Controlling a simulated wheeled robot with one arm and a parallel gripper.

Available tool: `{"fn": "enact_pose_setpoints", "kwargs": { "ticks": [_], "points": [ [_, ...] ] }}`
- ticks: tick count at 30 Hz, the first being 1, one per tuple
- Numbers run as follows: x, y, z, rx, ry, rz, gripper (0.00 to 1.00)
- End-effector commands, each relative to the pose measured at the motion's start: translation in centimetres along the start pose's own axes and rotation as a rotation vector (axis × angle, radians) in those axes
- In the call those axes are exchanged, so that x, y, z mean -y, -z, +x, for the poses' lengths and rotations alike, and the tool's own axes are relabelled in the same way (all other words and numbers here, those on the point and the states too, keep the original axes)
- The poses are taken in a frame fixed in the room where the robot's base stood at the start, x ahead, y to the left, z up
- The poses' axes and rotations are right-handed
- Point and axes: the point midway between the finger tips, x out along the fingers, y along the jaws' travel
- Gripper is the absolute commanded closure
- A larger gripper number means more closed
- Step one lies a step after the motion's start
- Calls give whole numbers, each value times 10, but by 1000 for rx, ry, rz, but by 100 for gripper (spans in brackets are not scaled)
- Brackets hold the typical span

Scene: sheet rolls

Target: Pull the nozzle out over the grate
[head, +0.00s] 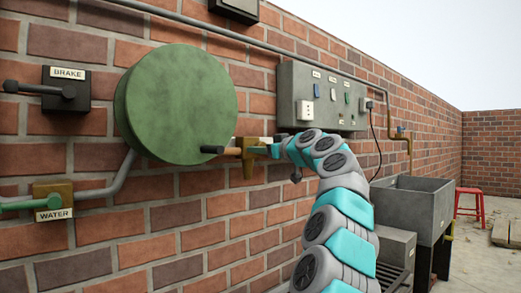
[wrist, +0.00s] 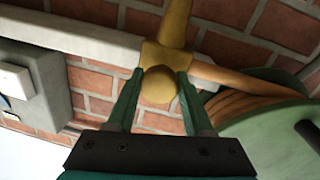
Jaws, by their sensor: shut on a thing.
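The brass nozzle (head: 248,168) hangs at the right edge of the green round hose reel (head: 175,105) on the brick wall. My gripper (head: 262,149) reaches it from the right. In the wrist view, the two green fingers of my gripper (wrist: 159,88) are shut on the rounded brass end of the nozzle (wrist: 158,84). Brown hose coils (wrist: 240,103) show behind the green reel face (wrist: 265,145). A dark slatted surface, seemingly the grate (head: 396,277), shows in part at the lower right, beside my arm, which hides some of it.
A brake lever box (head: 80,92) and a brass water valve (head: 62,192) with a green handle are left of the reel. A grey panel (head: 320,95) is on the wall above my arm. A grey sink (head: 412,205) and red stool (head: 470,203) stand at right.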

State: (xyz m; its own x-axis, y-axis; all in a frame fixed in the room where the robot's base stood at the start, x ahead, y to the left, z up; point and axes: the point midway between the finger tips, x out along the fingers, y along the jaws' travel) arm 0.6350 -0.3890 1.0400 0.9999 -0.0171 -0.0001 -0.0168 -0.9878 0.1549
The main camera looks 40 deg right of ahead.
Motion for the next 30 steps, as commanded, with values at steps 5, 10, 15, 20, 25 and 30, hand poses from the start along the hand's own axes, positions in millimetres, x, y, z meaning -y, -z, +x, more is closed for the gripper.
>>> {"fn": "enact_pose_setpoints", "kwargs": {
  "ticks": [5, 10, 15, 20, 25, 30],
  "points": [
    [0, 0, 0, 0, 0, 0, 80],
    [0, 0, 0, 0, 0, 0, 99],
    [0, 0, 0, 0, 0, 0, 100],
    [0, 0, 0, 0, 0, 0, 100],
    [0, 0, 0, 0, 0, 0, 100],
    [-3, 0, 0, 0, -1, 0, 100]
  ]
}}
